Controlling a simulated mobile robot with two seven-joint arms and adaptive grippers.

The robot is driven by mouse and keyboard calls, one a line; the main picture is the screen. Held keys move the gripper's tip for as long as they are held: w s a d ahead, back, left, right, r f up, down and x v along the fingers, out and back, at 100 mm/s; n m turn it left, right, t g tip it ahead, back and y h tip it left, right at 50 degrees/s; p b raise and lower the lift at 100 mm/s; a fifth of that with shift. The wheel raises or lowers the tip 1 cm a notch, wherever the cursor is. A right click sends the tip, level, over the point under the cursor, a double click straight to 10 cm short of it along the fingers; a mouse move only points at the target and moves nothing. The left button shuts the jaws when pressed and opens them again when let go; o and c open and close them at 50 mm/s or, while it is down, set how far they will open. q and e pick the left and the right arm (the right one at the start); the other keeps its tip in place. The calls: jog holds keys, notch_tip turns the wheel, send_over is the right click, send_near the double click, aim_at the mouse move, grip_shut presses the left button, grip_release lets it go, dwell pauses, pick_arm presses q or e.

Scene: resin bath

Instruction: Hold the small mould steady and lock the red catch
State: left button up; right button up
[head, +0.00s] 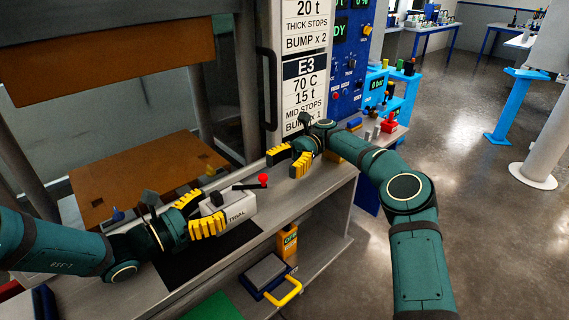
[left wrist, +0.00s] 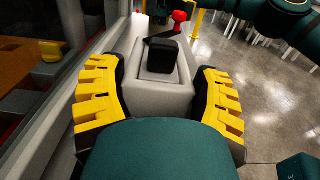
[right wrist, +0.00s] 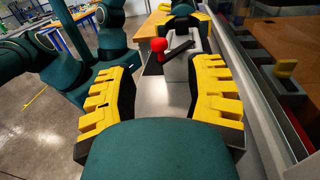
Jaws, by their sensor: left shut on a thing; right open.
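The small mould (head: 238,208) is a light grey block marked TRIAL, on the bench ledge near a dark mat. Its red catch (head: 263,180) is a red knob on a dark lever, sticking out past the mould's far end. My left gripper (head: 198,213) is shut on the mould, one yellow finger on each side. In the left wrist view the mould (left wrist: 143,97) sits between the fingers, with a black block on top. My right gripper (head: 290,160) is open and empty beyond the knob. In the right wrist view the red knob (right wrist: 158,45) and lever lie ahead, between the open fingers.
A press with a brown platen (head: 140,165) stands to the left, behind the ledge. A sign (head: 305,80) and a blue control panel (head: 350,60) stand beyond. A yellow-handled case (head: 265,275) lies on the lower shelf. Open floor is to the right.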

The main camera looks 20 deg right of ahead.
aim_at(263, 176)
jog(key=shift+d, duration=0.2)
dwell(0.3)
jog(key=shift+s+d+r+m+t, duration=0.15)
jog(key=shift+d+r+m+t, duration=0.15)
jog(key=shift+t, duration=0.1)
jog(key=d+m+t+y, duration=0.1)
jog(key=t, duration=0.1)
jog(key=s+d+m+t+y, duration=0.1)
jog(key=d+m+t, duration=0.1)
jog(key=shift+s+d, duration=0.15)
jog(key=shift+d, duration=0.15)
jog(key=shift+s+d+f+m+t+y, duration=0.1)
jog(key=shift+d+m+t+y, duration=0.3)
jog(key=shift+t, duration=0.5)
jog(key=a, duration=0.3)
jog(key=s+a, duration=0.1)
jog(key=a, duration=0.3)
jog(key=s+a, duration=0.1)
jog(key=a, duration=0.3)
jog(key=shift+s+a, duration=0.15)
jog(key=shift+a, duration=0.05)
grip_shut()
